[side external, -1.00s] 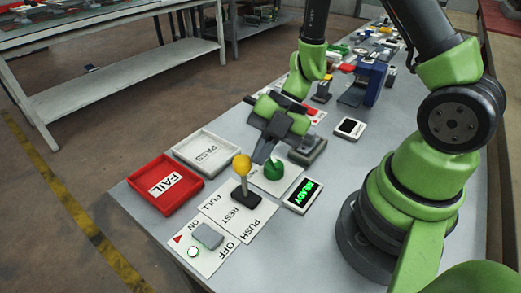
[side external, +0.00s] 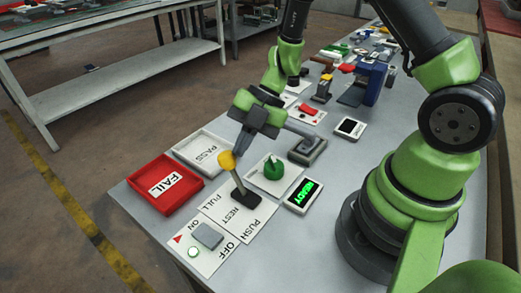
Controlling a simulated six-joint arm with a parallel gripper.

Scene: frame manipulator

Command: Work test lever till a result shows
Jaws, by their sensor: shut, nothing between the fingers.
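The test lever has a yellow knob (side external: 227,160) on a stick rising from a black base (side external: 245,198). Its white plate (side external: 225,213) is marked PULL at the left end and PUSH at the right, with a partly covered word between. The lever leans to the upper left. My gripper (side external: 239,148) is shut, its fingertips right at the knob's upper right side and seeming to touch it; nothing is between the fingers. A small display (side external: 304,196) beside the plate reads READY in green.
A red FAIL tray (side external: 165,208) and a white PASS tray (side external: 183,157) lie to the left. A green knob (side external: 273,168) stands close behind the lever. An ON/OFF switch (side external: 208,236) with a lit lamp is in front. A grey block (side external: 308,148) lies right of the gripper.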

